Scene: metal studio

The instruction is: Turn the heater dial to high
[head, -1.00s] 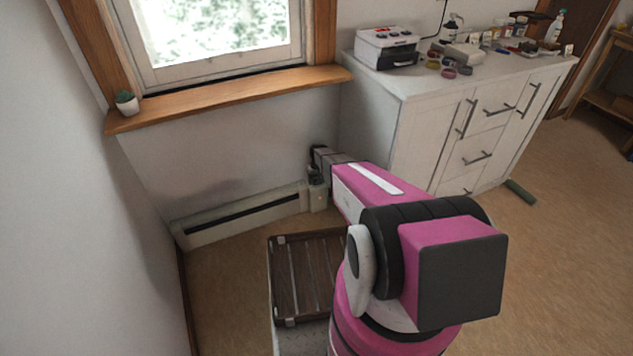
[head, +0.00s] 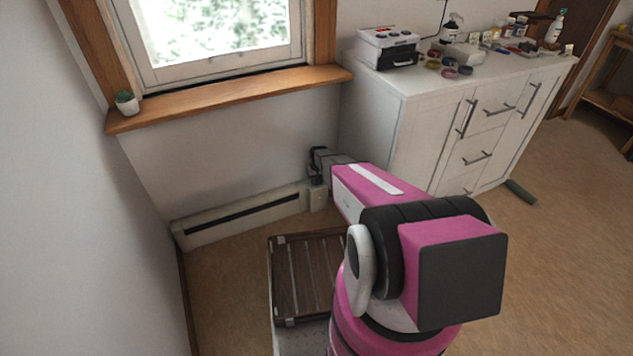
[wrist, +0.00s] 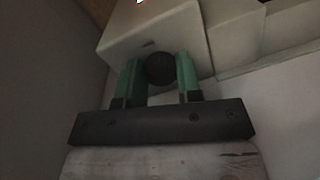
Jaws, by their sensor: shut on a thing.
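The white baseboard heater (head: 245,215) runs low along the wall under the window, with a small pale control box (head: 318,198) at its right end. In the wrist view, the control box (wrist: 196,32) carries a dark round dial (wrist: 160,69). My gripper (wrist: 160,72) has its two green fingers on either side of the dial and is shut on it. The dial is partly hidden by the fingers, and its setting cannot be read. A small orange-red mark shows at the top edge of the wrist view. In the head view, my gripper (head: 317,178) is small and dark, just above the box.
A white cabinet (head: 420,125) with a printer-like device (head: 387,48) and bottles on top stands right of the heater. The wooden sill (head: 230,100) holds a small potted plant (head: 127,103). A dark slatted rack (head: 309,277) is near my arm. Floor at right is mostly open.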

